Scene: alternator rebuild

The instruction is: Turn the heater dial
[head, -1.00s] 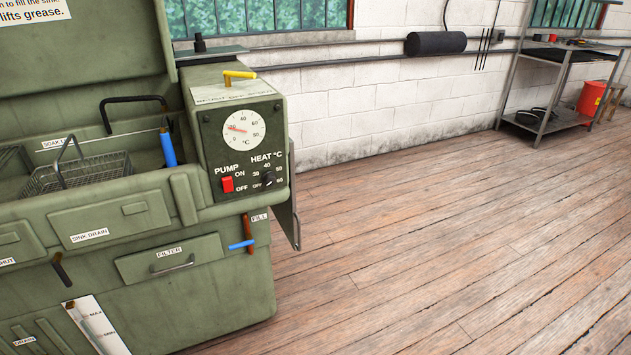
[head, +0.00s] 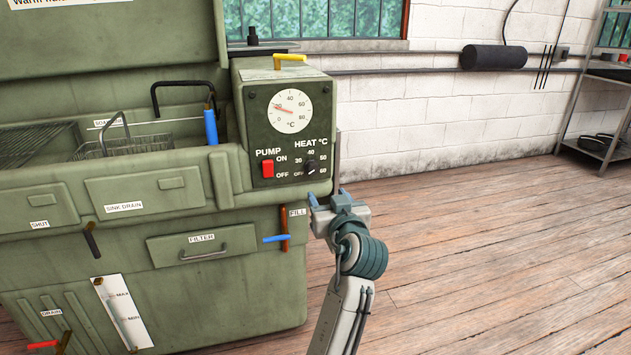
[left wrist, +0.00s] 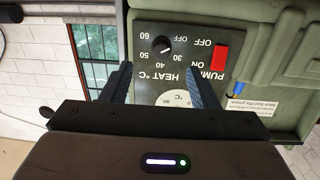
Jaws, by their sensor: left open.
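The heater dial is a small black knob (head: 311,167) under the HEAT °C label, at the lower right of the control panel (head: 263,110) on the green parts washer. It also shows, upside down, in the left wrist view (left wrist: 161,45). Its exact setting is too small to read surely. My left gripper (head: 320,203) is below and to the right of the dial in the head view, apart from it. In the left wrist view my left gripper (left wrist: 158,70) is open and empty, and the dial appears between and beyond its fingertips. My right gripper is not in view.
The red pump switch (head: 267,169) is left of the dial, and a round gauge (head: 290,111) is above it. A blue FILL handle (head: 277,239) sticks out below the panel. A yellow handle (head: 290,57) is on top. Floor to the right is clear.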

